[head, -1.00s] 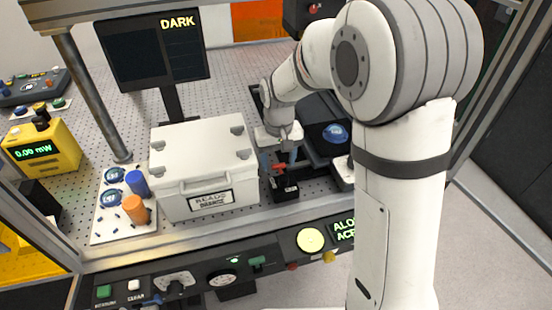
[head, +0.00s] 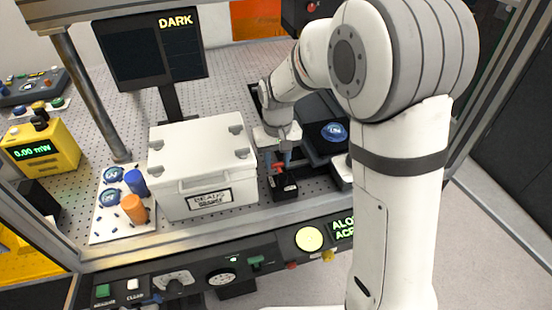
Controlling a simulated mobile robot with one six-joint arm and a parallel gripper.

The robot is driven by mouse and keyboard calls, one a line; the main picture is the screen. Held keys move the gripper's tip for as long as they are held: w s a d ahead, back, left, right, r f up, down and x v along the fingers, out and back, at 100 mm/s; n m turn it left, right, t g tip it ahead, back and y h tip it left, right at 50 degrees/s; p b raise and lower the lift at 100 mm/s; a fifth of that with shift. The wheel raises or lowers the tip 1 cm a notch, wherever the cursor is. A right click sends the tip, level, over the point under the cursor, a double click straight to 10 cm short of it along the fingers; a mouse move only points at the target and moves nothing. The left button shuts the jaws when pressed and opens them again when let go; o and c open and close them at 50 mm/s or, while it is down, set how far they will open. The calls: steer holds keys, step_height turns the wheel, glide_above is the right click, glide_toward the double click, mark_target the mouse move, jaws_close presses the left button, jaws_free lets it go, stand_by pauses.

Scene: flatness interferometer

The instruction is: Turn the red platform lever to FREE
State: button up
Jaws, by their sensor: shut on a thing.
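The red platform lever (head: 279,168) stands on a small black block (head: 284,188) on the perforated table, just right of the white box. The gripper partly hides the lever. The label on the block is too small to read, so I cannot tell which position the lever is in.
The white lidded box (head: 203,170) stands close left of my gripper. A dark stage with a blue round optic (head: 334,132) lies to the right. A control panel (head: 180,283) runs along the front edge. The monitor (head: 152,50) reads DARK.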

steer(key=shift+d+m, duration=0.1)
steer(key=shift+m, duration=0.3)
steer(key=m, duration=0.1)
steer(key=d+m+b, duration=0.1)
steer(key=m, duration=0.1)
steer(key=shift+w+d+m, duration=0.15)
steer(key=shift+d+m, duration=0.1)
steer(key=shift+m, duration=0.05)
steer(key=m, duration=0.1)
steer(key=d+m+b, duration=0.1)
steer(key=m, duration=0.2)
steer(key=shift+s+d, duration=0.3)
steer(key=shift+d, duration=0.1)
steer(key=m, duration=0.2)
steer(key=s+d+m+b, duration=0.1)
steer(key=m, duration=0.2)
steer(key=shift+s+d, duration=0.1)
steer(key=shift+d, duration=0.1)
steer(key=shift+s+d+m+b, duration=0.2)
steer(key=shift+s+m+b, duration=0.15)
steer(key=shift+m, duration=0.65)
steer(key=shift+s+d+m+b, duration=0.25)
steer(key=shift+s+m, duration=0.15)
steer(key=shift+m, duration=0.6)
steer(key=o, duration=1)
